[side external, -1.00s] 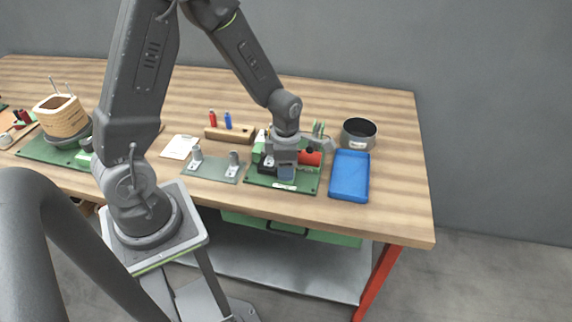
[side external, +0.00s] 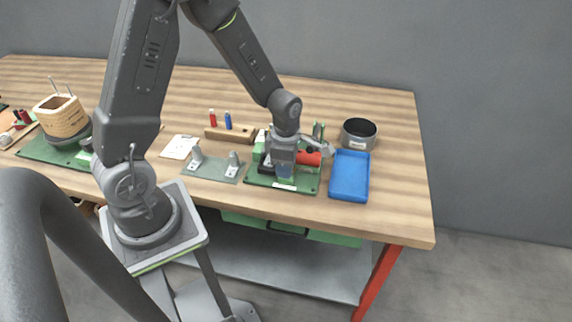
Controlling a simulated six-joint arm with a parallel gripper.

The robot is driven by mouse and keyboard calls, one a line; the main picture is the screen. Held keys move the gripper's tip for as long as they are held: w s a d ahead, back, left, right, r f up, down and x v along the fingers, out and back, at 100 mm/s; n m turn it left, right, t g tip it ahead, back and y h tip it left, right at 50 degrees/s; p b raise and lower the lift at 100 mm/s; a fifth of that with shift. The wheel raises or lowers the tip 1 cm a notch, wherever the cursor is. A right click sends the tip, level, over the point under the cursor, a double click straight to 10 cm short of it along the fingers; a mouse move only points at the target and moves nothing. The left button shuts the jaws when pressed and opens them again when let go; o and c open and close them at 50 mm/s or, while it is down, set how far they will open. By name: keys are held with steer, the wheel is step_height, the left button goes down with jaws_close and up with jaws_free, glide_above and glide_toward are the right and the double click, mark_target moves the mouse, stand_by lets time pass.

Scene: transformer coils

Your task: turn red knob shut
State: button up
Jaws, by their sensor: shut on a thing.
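A red part (side external: 309,158), which looks like the red knob, shows on the green board fixture (side external: 310,186) at the right of the bench. My gripper (side external: 285,174) points down over this fixture, right against the left side of the red part. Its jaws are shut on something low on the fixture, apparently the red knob. The fingers and the fixture hide the exact contact, and the knob's angle cannot be read.
A blue tray (side external: 349,176) and a dark round bowl (side external: 359,134) stand close to the right. A grey bracket plate (side external: 211,168) lies left of the fixture. Behind is a wooden block (side external: 229,134) with a red and a blue piece. Bare bench lies behind these.

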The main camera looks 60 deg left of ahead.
steer(key=shift+m, duration=1.7)
steer(key=o, duration=0.9)
steer(key=shift+o, duration=0.2)
step_height(320, 180, up, 14)
steer(key=shift+f, duration=0.1)
